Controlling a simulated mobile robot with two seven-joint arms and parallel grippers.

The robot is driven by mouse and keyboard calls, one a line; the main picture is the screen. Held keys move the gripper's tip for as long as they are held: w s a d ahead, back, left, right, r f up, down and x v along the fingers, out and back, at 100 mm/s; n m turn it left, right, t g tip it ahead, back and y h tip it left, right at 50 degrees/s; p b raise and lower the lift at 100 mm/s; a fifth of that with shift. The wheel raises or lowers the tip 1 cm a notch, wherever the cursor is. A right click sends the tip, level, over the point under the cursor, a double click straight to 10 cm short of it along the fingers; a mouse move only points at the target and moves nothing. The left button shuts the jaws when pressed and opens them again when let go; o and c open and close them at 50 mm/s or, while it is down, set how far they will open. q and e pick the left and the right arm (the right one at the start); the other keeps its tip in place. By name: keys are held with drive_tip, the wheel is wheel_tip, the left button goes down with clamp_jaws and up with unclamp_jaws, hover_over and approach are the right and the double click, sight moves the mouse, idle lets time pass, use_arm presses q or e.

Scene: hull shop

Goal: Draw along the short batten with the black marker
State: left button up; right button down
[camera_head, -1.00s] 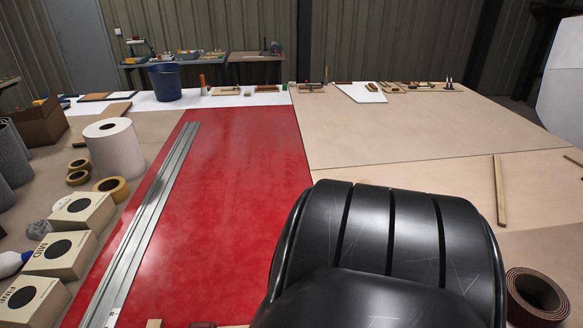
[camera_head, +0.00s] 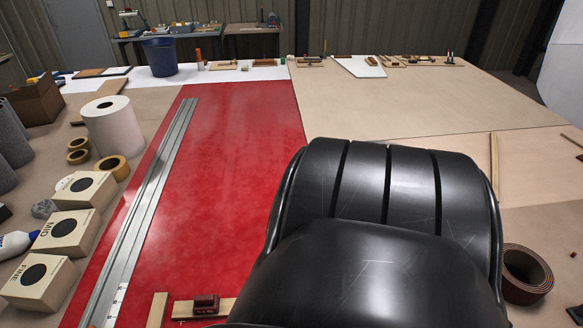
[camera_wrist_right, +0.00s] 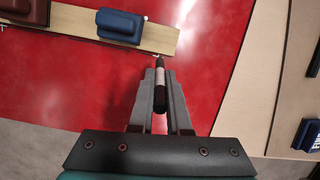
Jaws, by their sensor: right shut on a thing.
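In the right wrist view my right gripper (camera_wrist_right: 161,90) is shut on the black marker (camera_wrist_right: 160,76), which has a pale band and points away from my wrist. The marker's tip is close to the near edge of a pale wooden batten (camera_wrist_right: 154,37), by its right end; I cannot tell if it touches. A blue block (camera_wrist_right: 120,25) and a dark red block (camera_wrist_right: 28,10) sit on this batten. In the head view a batten (camera_head: 181,311) with a dark red block (camera_head: 206,305) lies at the bottom. My left gripper is out of view.
The red panel (camera_head: 235,170) is mostly clear. Long metal strips (camera_head: 150,205) run along its left side. Boxes (camera_head: 82,190) and tape rolls (camera_head: 112,167) stand further left. Another wooden strip (camera_head: 157,310) lies beside the batten. My black arm part hides the lower right.

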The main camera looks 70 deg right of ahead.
drive_tip(key=shift+r, duration=3.75)
